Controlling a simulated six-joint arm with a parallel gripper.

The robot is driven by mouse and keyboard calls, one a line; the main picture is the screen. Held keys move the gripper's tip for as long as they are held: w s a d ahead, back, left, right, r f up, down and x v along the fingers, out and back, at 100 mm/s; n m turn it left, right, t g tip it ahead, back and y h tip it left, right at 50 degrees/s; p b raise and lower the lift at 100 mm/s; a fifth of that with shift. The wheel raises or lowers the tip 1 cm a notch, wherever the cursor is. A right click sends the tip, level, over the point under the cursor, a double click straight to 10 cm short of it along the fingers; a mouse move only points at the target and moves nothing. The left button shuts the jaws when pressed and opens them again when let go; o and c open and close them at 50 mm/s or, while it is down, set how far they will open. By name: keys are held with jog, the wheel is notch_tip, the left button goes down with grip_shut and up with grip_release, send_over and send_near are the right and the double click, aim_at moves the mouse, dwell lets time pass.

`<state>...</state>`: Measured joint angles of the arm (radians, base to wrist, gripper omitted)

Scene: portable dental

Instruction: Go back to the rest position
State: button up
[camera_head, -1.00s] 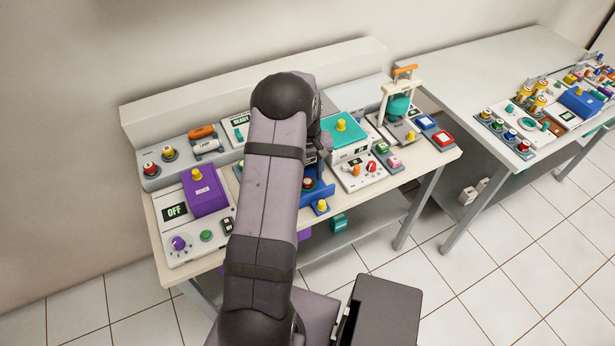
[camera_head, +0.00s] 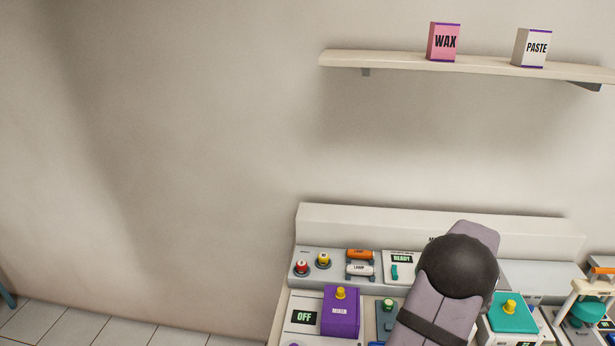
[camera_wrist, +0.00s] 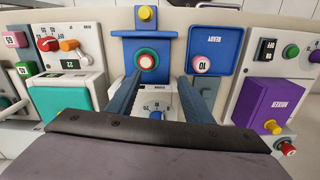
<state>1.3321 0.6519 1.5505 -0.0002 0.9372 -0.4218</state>
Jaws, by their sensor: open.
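My gripper (camera_wrist: 163,95) shows in the wrist view with its two dark fingers apart and nothing between them. Beyond the fingers is a blue device with a green-and-red button (camera_wrist: 147,62). A white panel with a blue knob (camera_wrist: 156,115) lies below and between the fingers. In the head view my arm rises over the bench from the lower edge, and its links hide the gripper and the middle of the bench.
The purple mixer (camera_head: 340,312), its display reading OFF, stands left of my arm. A teal-topped device (camera_head: 511,318) stands to the right. A wall shelf (camera_head: 390,60) above holds a pink WAX box (camera_head: 443,43) and a white PASTE box (camera_head: 531,48). The wall at left is bare.

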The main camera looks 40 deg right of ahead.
jog(key=w+a+r+n, duration=0.2)
jog(key=w+a+n, duration=0.1)
jog(key=w+a, duration=0.75)
jog(key=w+a+r+n, duration=0.2)
jog(key=w+a, duration=0.5)
jog(key=a, duration=0.7)
jog(key=s+a+n, duration=0.2)
jog(key=s+a, duration=0.1)
jog(key=a, duration=0.7)
jog(key=s+a+f+n, duration=0.1)
jog(key=s+a+n, duration=0.2)
jog(key=a, duration=0.8)
jog(key=shift+s+a, duration=0.3)
